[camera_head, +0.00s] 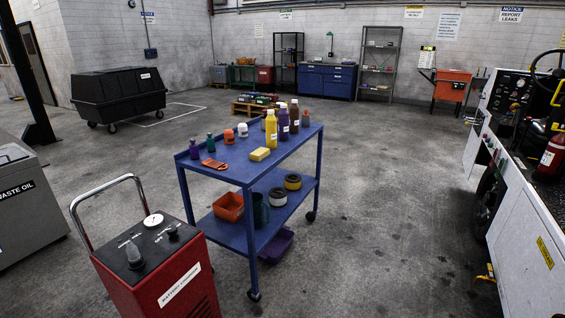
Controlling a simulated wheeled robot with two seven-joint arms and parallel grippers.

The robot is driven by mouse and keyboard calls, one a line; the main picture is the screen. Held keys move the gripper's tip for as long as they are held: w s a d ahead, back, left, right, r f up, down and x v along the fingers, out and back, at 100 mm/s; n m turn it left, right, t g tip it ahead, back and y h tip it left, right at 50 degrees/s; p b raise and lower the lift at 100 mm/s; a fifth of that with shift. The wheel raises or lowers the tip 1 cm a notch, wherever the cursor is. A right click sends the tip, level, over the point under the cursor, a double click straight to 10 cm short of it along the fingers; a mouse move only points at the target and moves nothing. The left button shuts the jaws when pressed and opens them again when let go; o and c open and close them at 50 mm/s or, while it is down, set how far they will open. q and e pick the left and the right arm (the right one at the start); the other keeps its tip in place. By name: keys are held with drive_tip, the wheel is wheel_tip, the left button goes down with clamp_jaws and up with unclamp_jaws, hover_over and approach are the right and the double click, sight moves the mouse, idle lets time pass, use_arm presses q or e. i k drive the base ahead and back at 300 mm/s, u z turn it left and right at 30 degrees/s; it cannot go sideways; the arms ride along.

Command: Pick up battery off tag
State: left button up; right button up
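A flat orange-red piece (214,164) lies on the top shelf of the blue cart (235,176), near its front left edge. It looks like a tag, but any writing on it is too small to read. Bottles stand behind it, and a yellow block (260,154) lies to its right. Neither of my grippers is in view, and nothing touches the orange-red piece.
A red battery machine (160,275) with a metal handle stands close at the front left. A waste oil box (28,205) is at the left edge. A white vehicle (520,225) fills the right side. The floor between cart and vehicle is clear.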

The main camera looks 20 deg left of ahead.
sight(210, 162)
drive_tip(key=z, duration=0.3)
drive_tip(key=i, duration=3.6)
drive_tip(key=u, duration=2.4)
